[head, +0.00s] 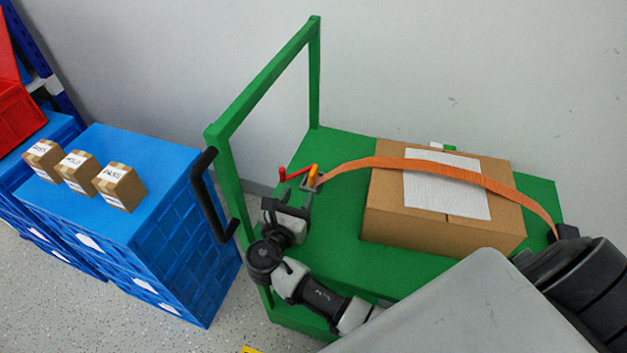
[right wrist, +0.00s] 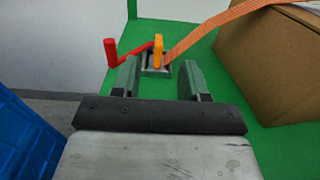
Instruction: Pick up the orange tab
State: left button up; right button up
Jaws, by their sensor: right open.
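The orange tab (head: 314,171) stands upright at the left end of an orange strap on the green cart. In the right wrist view the orange tab (right wrist: 158,50) rises from a small grey metal buckle (right wrist: 156,66), just beyond my fingertips and between their lines. A red crank handle (right wrist: 112,52) joins the buckle on its left. My right gripper (head: 292,190) is close in front of the buckle. Its two fingers (right wrist: 158,76) are apart, with nothing between them. My left gripper is not in view.
The orange strap (head: 400,164) runs over a cardboard box (head: 390,205) on the green cart (head: 330,240). The cart's upright frame (head: 222,170) and black handle (head: 210,200) stand left of my arm. Blue crates (head: 180,240) with several small boxes stand further left.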

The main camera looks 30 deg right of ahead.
aim_at(310, 176)
jog(key=shift+f, duration=0.75)
jog(key=shift+w+d, duration=0.15)
jog(key=shift+d, duration=0.05)
jog(key=b+x, duration=0.1)
jog(key=x, duration=0.5)
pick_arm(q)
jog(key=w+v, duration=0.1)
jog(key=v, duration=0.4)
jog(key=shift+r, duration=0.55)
pick_arm(e)
jog(key=shift+w+d, duration=0.35)
jog(key=shift+d, duration=0.05)
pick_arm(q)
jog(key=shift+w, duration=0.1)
pick_arm(e)
grip_shut()
